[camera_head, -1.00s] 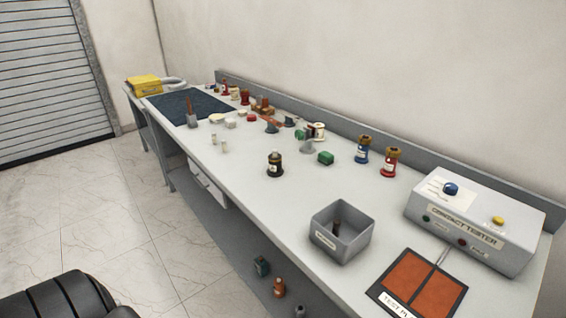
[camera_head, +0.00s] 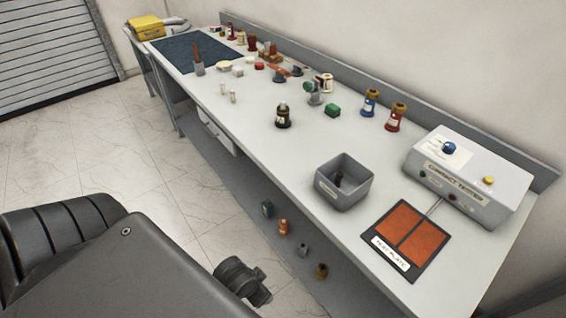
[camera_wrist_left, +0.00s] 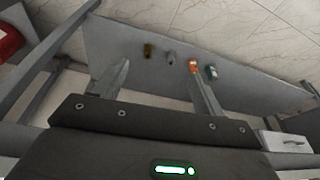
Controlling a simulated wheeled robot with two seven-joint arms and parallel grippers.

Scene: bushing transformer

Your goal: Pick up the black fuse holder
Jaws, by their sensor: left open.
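The black fuse holder (camera_head: 283,117) stands upright on the light worktop, near its front edge, in the middle of the head view. The fuse holder is not seen in that view. My right gripper is not in view.
A blue holder (camera_head: 370,102) and a red holder (camera_head: 396,117) stand toward the back wall. A grey bin (camera_head: 345,202), the contact tester (camera_head: 467,182) and a test plate (camera_head: 404,240) lie to the right. The lower shelf (camera_wrist_left: 125,40) holds several small parts.

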